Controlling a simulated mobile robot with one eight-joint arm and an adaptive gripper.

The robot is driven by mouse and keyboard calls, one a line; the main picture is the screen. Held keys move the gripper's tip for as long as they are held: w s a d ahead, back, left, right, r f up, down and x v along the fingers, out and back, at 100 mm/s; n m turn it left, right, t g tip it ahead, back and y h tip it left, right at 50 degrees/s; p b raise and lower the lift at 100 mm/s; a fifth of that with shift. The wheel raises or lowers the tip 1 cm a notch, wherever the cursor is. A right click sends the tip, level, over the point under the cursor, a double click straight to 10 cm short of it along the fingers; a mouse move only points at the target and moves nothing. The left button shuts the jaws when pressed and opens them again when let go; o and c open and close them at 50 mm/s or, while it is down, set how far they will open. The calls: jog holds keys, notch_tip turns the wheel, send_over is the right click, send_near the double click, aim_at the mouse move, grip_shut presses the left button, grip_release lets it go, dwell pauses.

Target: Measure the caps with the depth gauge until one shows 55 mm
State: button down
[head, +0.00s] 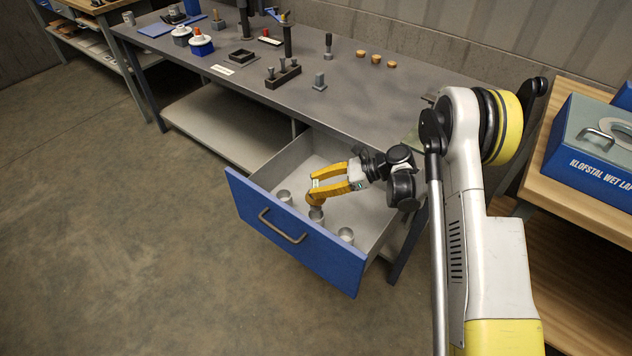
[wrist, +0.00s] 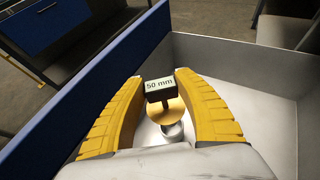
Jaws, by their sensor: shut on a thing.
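My gripper (head: 313,188) is over the open drawer, its yellow fingers shut on the depth gauge. In the wrist view the gauge's dark readout (wrist: 159,86) shows 50 mm, with a round tan part (wrist: 165,117) below it. A grey metal cap (wrist: 174,131) sits right under the gauge; I cannot tell whether they touch. In the head view three grey caps stand in the drawer: the left cap (head: 284,196), the middle cap (head: 316,214), just below my fingertips, and the right cap (head: 346,236). The gauge is mostly hidden there.
The drawer has a blue front (head: 292,236) with a bar handle (head: 283,227). The grey bench (head: 345,95) above holds a dark rack (head: 282,75), several small tools and three tan discs (head: 376,59). A grey-blue case (head: 592,140) stands at right. The floor at left is clear.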

aim_at(317, 204)
notch_tip(317, 204, down, 3)
jog(key=shift+r+b, duration=0.2)
jog(key=shift+b, duration=0.25)
jog(key=shift+f, duration=2.45)
jog(key=shift+f, duration=0.9)
jog(key=c, duration=0.9)
grip_release()
jog(key=shift+o, duration=0.2)
